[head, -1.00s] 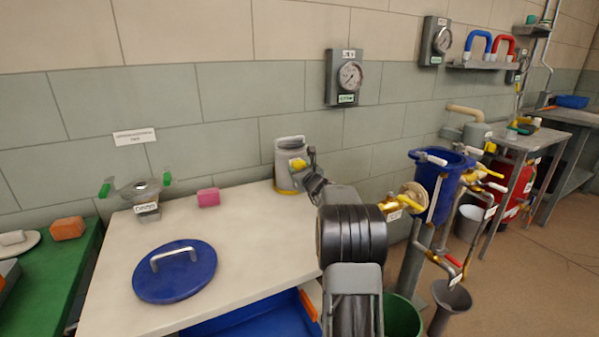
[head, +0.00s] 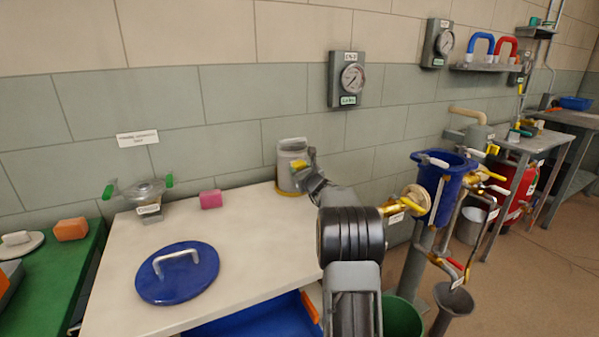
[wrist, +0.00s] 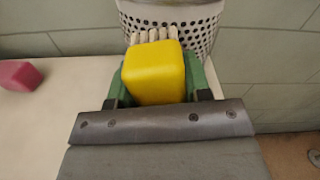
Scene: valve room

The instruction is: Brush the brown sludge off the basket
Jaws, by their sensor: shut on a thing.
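The basket (head: 288,172) is a light grey, perforated vessel at the back right of the cream table, upright against the wall. The wrist view shows part of its holed side (wrist: 205,30). My gripper (wrist: 157,82) has green jaws shut on a yellow brush (wrist: 152,75). The brush's pale bristles (wrist: 155,36) point at the basket's side and appear to touch it. A yellow-brown band (head: 291,193) shows at the basket's foot; I cannot tell whether it is sludge. The side behind the brush is hidden.
A gauge (head: 347,79) hangs above. Pipes and a blue bucket (head: 443,185) are to the right.

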